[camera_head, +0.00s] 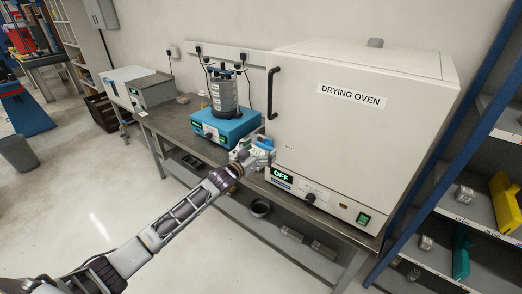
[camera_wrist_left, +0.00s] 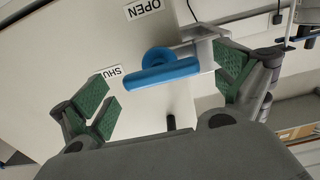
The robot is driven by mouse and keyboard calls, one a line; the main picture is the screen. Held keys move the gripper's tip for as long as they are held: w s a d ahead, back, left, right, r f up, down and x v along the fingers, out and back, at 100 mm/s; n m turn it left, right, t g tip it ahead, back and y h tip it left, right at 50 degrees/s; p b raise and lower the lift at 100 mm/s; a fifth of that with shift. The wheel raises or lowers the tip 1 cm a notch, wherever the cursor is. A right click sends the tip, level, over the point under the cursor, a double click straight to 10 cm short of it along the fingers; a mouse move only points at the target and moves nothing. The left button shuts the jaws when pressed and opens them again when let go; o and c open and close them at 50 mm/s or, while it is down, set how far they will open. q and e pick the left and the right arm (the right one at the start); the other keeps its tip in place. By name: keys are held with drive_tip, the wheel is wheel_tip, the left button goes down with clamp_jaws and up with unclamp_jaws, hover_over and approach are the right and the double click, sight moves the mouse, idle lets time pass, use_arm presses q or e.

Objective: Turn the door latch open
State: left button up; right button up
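The drying oven (camera_head: 350,130) stands on the bench with its door closed. Its blue latch handle (camera_wrist_left: 160,76) shows in the left wrist view, with one end beside the partly hidden SHUT label (camera_wrist_left: 112,73). The OPEN label (camera_wrist_left: 142,9) is farther up in that view. My left gripper (camera_head: 256,152) is at the lower left of the oven door in the head view and mostly hides the latch there. In the left wrist view the green-padded fingers (camera_wrist_left: 166,88) are spread apart, one on each side of the blue handle, with no clear contact. My right gripper is not in view.
A black door handle (camera_head: 271,92) is at the door's upper left. A blue sieve shaker (camera_head: 222,126) stands on the bench (camera_head: 176,121) close to the left gripper. The oven panel with an OFF display (camera_head: 283,176) is just below. Shelving (camera_head: 480,205) stands on the right.

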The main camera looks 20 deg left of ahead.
use_arm(q)
drive_tip(key=c, duration=0.8)
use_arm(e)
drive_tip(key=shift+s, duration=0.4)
